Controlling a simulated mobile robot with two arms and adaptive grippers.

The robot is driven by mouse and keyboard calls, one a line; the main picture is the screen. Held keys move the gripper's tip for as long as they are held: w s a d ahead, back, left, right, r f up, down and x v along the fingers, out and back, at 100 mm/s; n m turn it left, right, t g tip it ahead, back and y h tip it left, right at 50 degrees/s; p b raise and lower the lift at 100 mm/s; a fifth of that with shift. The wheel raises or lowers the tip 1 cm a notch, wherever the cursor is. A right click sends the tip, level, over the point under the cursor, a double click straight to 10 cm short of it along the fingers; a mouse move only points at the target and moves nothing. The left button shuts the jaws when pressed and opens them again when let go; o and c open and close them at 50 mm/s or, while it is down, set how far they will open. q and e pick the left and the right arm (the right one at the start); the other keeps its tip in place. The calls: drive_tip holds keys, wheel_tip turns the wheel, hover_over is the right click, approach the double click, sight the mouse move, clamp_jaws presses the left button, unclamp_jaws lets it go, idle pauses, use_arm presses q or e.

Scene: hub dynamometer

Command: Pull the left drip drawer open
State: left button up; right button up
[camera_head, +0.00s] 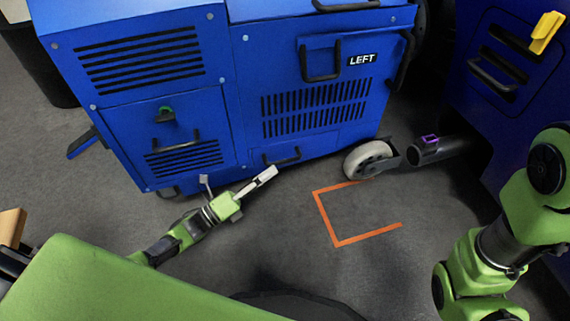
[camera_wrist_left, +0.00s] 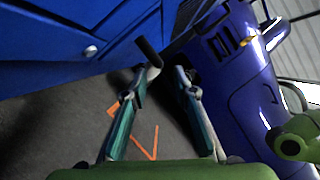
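The blue cabinet marked LEFT (camera_head: 342,70) stands at the top middle of the head view. Low on its front is a shallow drawer panel with a black bar handle (camera_head: 282,157); it looks closed, flush with the front. My left gripper (camera_head: 238,177) is in front of the cabinet's lower edge, left of and below this handle, apart from it. Its fingers are spread and empty. The left wrist view also shows the two fingers apart (camera_wrist_left: 158,90).
A caster wheel (camera_head: 370,160) and a black tube (camera_head: 440,150) are right of the drawer. A second blue machine (camera_head: 510,120) stands at the right. An orange corner marking (camera_head: 338,243) lies on the clear grey floor.

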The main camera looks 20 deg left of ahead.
sight(285, 160)
use_arm(q)
drive_tip(key=b+x, duration=0.1)
drive_tip(key=x, duration=0.5)
drive_tip(key=shift+w+d+b, duration=0.15)
drive_tip(key=shift+w+b, duration=0.05)
drive_tip(key=shift+b, duration=0.2)
clamp_jaws()
